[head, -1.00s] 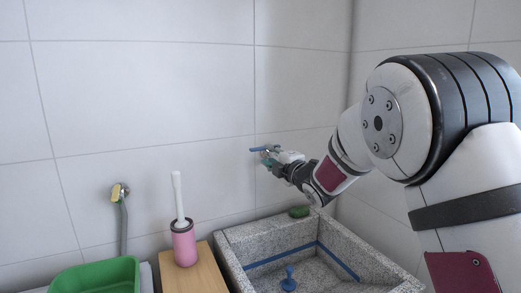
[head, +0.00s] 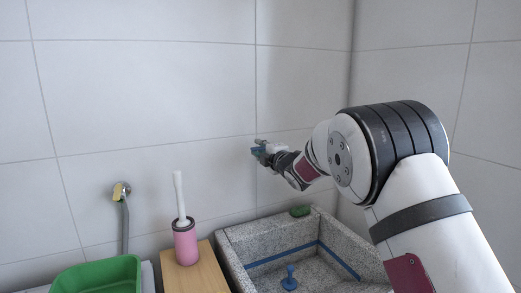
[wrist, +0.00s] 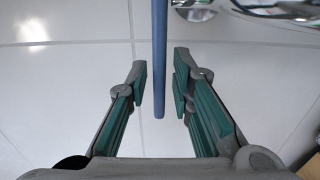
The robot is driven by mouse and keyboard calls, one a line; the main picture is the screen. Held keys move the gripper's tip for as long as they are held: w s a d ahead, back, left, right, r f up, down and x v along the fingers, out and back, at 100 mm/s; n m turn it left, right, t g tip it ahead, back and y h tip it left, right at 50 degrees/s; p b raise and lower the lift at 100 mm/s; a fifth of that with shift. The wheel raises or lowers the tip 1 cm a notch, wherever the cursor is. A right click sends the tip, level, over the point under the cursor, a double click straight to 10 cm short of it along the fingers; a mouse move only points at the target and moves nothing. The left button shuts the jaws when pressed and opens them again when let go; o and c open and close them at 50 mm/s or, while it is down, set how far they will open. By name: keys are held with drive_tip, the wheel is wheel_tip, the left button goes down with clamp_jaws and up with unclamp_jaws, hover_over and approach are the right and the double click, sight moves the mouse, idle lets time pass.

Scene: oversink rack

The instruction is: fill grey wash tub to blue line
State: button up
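The grey speckled wash tub (head: 232,257) stands against the wall at lower right, with a blue line (head: 283,255) around its inner walls. A blue plug-like piece (head: 289,279) is on its floor. No water is clearly visible in it. Above the tub is a wall tap with a blue lever (wrist: 159,60); its chrome body (wrist: 285,10) shows at the top of the wrist view. My gripper (wrist: 161,82) is open, one finger on each side of the lever, with gaps on both sides. In the head view my gripper (head: 264,149) hides most of the tap.
A green sponge (head: 300,211) lies on the tub's back rim. Left of the tub, a pink brush holder (head: 185,243) with a white-handled brush stands on a wooden top (head: 207,272). A green basin (head: 97,277) and a wall tap with a grey hose (head: 124,222) are further left.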

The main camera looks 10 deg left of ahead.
clamp_jaws()
drive_tip(key=shift+d, duration=0.1)
drive_tip(key=shift+d+n+g+y+b, duration=0.1)
drive_tip(key=shift+n+g+y+b, duration=0.2)
drive_tip(key=shift+y+b, duration=0.1)
drive_tip(key=shift+s+d+r+n+g+y+b, duration=0.1)
drive_tip(key=shift+s+d+n+g+y+b, duration=0.3)
drive_tip(key=shift+n+g+y, duration=0.35)
drive_tip(key=shift+s+d+f+n+g+y+b, duration=0.1)
drive_tip(key=shift+s+n+g+y+b, duration=0.15)
drive_tip(key=shift+n+g+y+b, duration=0.45)
drive_tip(key=shift+s+d+r+n+g+y+b, duration=0.1)
drive_tip(key=shift+s+d+n+g+y+b, duration=0.2)
drive_tip(key=shift+n+g+y, duration=0.55)
drive_tip(key=shift+o, duration=2.2)
unclamp_jaws()
drive_tip(key=v, duration=1.2)
drive_tip(key=shift+r, duration=0.1)
